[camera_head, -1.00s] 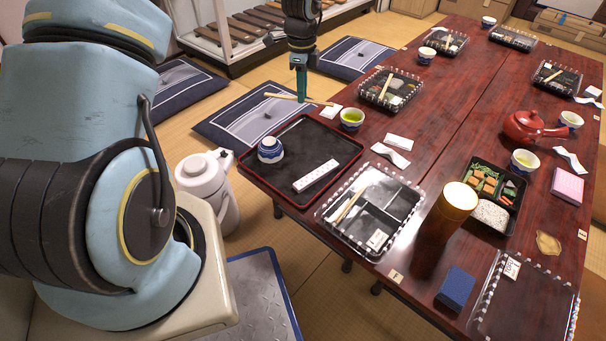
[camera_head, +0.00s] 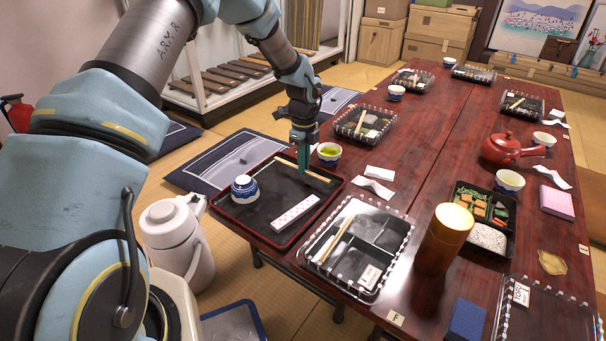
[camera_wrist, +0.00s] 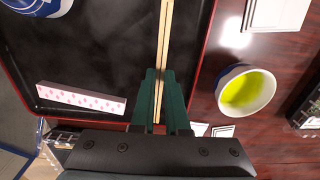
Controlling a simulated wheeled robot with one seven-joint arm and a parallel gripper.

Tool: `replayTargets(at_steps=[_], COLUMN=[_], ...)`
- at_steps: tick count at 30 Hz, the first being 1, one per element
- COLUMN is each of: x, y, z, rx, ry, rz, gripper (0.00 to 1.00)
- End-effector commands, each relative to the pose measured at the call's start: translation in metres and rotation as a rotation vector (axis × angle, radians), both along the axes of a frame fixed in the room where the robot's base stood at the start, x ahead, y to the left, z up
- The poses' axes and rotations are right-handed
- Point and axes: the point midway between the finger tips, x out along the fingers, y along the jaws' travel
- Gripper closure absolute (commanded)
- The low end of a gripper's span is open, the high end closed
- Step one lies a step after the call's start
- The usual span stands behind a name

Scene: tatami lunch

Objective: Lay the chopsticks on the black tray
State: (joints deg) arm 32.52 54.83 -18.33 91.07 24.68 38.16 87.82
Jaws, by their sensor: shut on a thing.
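The black tray (camera_head: 247,213) with a red rim lies at the near left corner of the table. My gripper (camera_head: 303,166) is over the tray's far right part, pointing down. It is shut on the chopsticks (camera_head: 314,174), a pale wooden pair, which also show in the wrist view (camera_wrist: 165,45), running out from between the green fingertips (camera_wrist: 160,100). The chopsticks are low over the tray's inside; I cannot tell whether they touch its floor. A blue and white cup (camera_head: 245,189) and a patterned white box (camera_head: 296,213) stand on the tray.
A cup of green tea (camera_head: 329,154) stands just beyond the tray's right rim. Folded white napkins (camera_head: 373,187) lie to the right. A clear-lidded bento box (camera_head: 320,246) with another pair of chopsticks is nearer. The tray's middle is bare.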

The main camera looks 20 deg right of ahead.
Motion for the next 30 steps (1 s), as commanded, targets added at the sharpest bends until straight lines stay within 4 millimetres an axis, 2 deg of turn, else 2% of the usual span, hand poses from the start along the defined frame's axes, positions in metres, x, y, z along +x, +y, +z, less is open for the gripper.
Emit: replayTargets(at_steps=[1,4,16,17,24,30], x=[-0.001,0.000,0.000,0.000,0.000,0.000], y=[0.000,0.000,0.000,0.000,0.000,0.000], z=[-0.013,-0.026,-0.030,-0.029,-0.029,-0.029], rx=[0.001,0.000,0.000,-0.001,0.000,0.000], ry=[0.002,0.001,0.001,0.000,0.000,0.000], rz=[0.000,0.000,0.001,0.001,0.000,0.000], gripper=[1.00,1.00,1.00,0.84,0.57,0.57])
